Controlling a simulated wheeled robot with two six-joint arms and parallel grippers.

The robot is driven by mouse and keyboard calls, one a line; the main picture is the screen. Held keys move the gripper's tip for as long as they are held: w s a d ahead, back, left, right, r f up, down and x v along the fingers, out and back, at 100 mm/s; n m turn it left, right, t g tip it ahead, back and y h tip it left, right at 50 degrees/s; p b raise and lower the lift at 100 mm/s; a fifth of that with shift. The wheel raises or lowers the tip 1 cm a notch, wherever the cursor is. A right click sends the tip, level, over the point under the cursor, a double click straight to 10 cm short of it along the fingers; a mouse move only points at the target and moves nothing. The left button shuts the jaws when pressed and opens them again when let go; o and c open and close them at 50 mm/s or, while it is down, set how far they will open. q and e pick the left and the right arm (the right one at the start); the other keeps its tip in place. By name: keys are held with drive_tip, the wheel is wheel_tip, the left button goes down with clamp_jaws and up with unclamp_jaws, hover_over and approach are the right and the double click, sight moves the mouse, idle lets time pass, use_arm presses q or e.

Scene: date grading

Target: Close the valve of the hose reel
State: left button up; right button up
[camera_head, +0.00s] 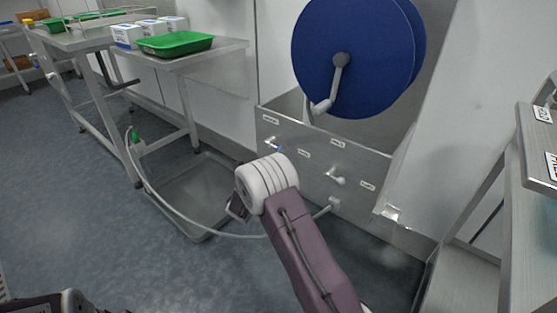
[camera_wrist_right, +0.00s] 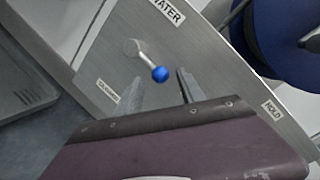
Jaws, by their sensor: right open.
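The hose reel has a blue drum (camera_head: 350,60) above a steel panel (camera_head: 310,170). The valve lever (camera_wrist_right: 147,60) sticks out of the panel and ends in a blue ball knob (camera_wrist_right: 160,74), beside a label reading WATER. The blue knob also shows just above my right wrist in the head view. My right gripper (camera_wrist_right: 159,86) is open. In the wrist view its two fingers lie on either side of the knob, with gaps showing; I cannot tell whether they reach around it in depth. The head view mostly hides the fingers behind my wrist. My left gripper is not in view.
A second handle (camera_head: 337,179) sits on the panel to the right. A pale hose (camera_head: 185,213) runs past my wrist toward a green nozzle (camera_head: 135,138). A grey floor basin (camera_head: 192,190) and a steel table with a green tray (camera_head: 175,43) stand left. A metal bench stands right.

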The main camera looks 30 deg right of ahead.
drive_tip(key=shift+x, duration=0.95)
clamp_jaws()
drive_tip(key=shift+r, duration=0.2)
idle(0.5)
